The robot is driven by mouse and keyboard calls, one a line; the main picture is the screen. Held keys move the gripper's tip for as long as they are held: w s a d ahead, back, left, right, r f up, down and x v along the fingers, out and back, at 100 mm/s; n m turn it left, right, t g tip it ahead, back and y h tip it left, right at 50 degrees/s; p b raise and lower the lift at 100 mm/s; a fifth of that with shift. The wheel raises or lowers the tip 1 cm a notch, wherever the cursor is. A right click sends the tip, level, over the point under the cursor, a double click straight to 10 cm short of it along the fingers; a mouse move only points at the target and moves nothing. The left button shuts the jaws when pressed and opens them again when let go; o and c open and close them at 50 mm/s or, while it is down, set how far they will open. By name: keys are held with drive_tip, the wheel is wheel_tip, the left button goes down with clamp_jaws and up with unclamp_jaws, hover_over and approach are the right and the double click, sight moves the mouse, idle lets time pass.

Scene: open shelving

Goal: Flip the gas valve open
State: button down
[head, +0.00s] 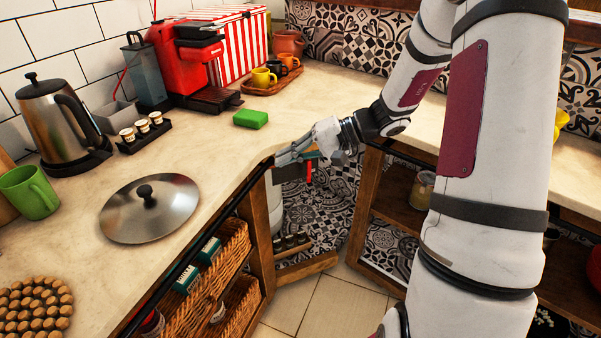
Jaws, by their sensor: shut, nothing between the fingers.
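My gripper (284,158) is at the inner corner of the counter, reaching in from the right, with its fingers at the counter's front edge. It is shut and empty. A small red piece (309,172) shows just below the gripper; it may be the gas valve's handle, but I cannot tell for sure. A pale upright cylinder (277,215) stands partly hidden in the open corner below. The valve body and its pipe are not clearly seen, and I cannot tell the valve's position or whether the fingers touch it.
The counter edge (225,196) and wooden frame (261,240) border the corner opening. A green sponge (250,118) and a steel lid (150,210) lie on the counter. A kettle (58,120) and red coffee machine (185,62) stand behind. Wicker baskets (225,260) are below.

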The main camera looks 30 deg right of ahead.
sight(308, 170)
drive_tip(key=w+d+f+m+t+h+b, duration=0.2)
drive_tip(key=d+f+m+t+h+b, duration=0.2)
drive_tip(key=d+f, duration=0.9)
drive_tip(key=w+d+f+m+t+h+b, duration=0.3)
drive_tip(key=d+f+m+t, duration=0.3)
drive_tip(key=d+f, duration=0.7)
drive_tip(key=shift+w+d+f+m+t+h+b, duration=0.15)
drive_tip(key=shift+d+f+m+t+h+b, duration=0.2)
drive_tip(key=shift+t+h+b, duration=0.3)
drive_tip(key=shift+a, duration=0.1)
drive_tip(key=w+a+b, duration=0.3)
drive_tip(key=w+a, duration=0.2)
drive_tip(key=w, duration=0.5)
drive_tip(key=shift+a, duration=0.35)
drive_tip(key=shift+w, duration=0.1)
